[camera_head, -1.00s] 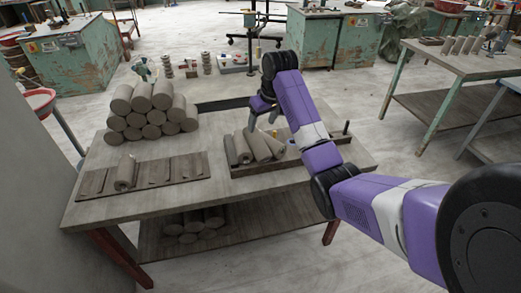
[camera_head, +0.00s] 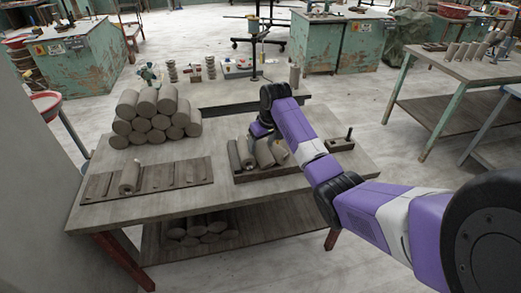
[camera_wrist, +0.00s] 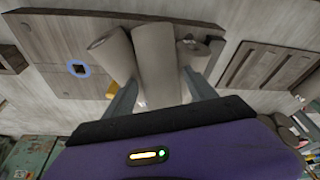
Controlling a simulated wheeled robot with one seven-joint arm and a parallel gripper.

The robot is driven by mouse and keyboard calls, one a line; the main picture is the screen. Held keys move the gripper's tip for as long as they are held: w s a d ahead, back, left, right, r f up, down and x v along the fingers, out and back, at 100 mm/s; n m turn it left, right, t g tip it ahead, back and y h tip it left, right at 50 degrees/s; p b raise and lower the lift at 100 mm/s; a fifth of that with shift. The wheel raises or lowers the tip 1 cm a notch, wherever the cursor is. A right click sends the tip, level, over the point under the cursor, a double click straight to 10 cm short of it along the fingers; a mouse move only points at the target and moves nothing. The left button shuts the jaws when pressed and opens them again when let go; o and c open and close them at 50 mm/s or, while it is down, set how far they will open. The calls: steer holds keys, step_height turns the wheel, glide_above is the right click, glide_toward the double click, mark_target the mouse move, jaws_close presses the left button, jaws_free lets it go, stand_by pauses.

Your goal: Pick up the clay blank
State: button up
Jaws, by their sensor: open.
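Several grey cylindrical clay blanks lie side by side in a dark wooden tray (camera_head: 292,166) on the table's right half. My gripper (camera_head: 266,139) is low over them, its jaws partly hidden by my arm in the head view. In the wrist view my gripper (camera_wrist: 160,82) is open, with one finger on each side of the middle clay blank (camera_wrist: 157,50). Another blank (camera_wrist: 108,50) lies to the left of that one and another (camera_wrist: 196,50) to the right. I cannot tell whether the fingers touch the blanks.
A stack of clay cylinders (camera_head: 155,116) stands at the table's back left. A slotted board (camera_head: 100,187) with one clay piece (camera_head: 130,178) lies in front of it. A dark peg (camera_head: 349,134) stands at the tray's right end. More cylinders (camera_head: 200,229) lie on the lower shelf.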

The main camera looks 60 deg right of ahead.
jaws_close()
steer(key=shift+r, duration=0.1)
